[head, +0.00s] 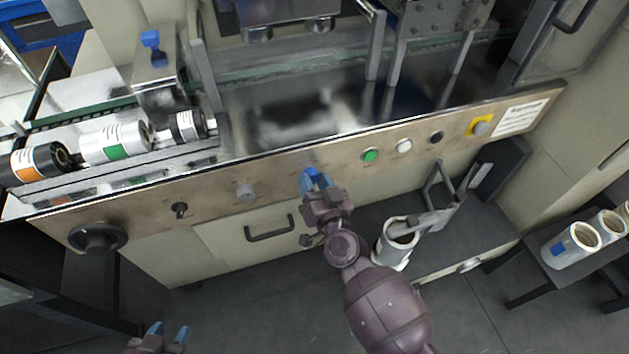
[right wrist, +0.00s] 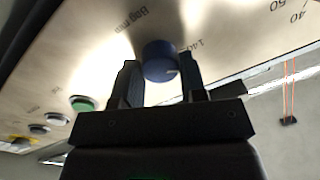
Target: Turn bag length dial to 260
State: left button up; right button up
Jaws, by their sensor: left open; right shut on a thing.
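The bag length dial (right wrist: 160,60) is a blue round knob on the metal control panel (head: 210,190). In the right wrist view it sits between the fingers, with "Bag mm" and "140" printed near it. A small light mark shows on its lower right; I cannot read which number it points to. My right gripper (head: 315,179) is at the panel, shut on the dial, and it also shows in the right wrist view (right wrist: 164,85). In the head view the gripper mostly hides the dial. My left gripper (head: 168,333) is open and empty, low at the left, away from the panel.
Left of the dial are a grey knob (head: 245,192), a black switch (head: 180,209) and a black handwheel (head: 98,237). Right of it are green (head: 370,155), white (head: 404,146) and black (head: 436,137) buttons and a yellow-backed knob (head: 481,125). A cabinet handle (head: 270,232) is below.

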jog(key=m, duration=0.4)
jog(key=shift+f+m+b, duration=0.15)
jog(key=shift+m+b, duration=0.2)
jog(key=shift+m, duration=0.05)
jog(key=m, duration=0.3)
jog(key=shift+m+t+b, duration=0.3)
jog(key=shift+m+b, duration=0.05)
jog(key=shift+m, duration=0.05)
jog(key=m, duration=0.4)
jog(key=shift+f+h+b, duration=0.1)
jog(key=shift+h+b, duration=0.2)
jog(key=shift+h, duration=0.1)
jog(key=shift+m, duration=1.2)
jog(key=shift+m+t+h+b, duration=0.3)
jog(key=shift+m+b, duration=0.1)
jog(key=shift+m, duration=0.8)
jog(key=o, duration=0.9)
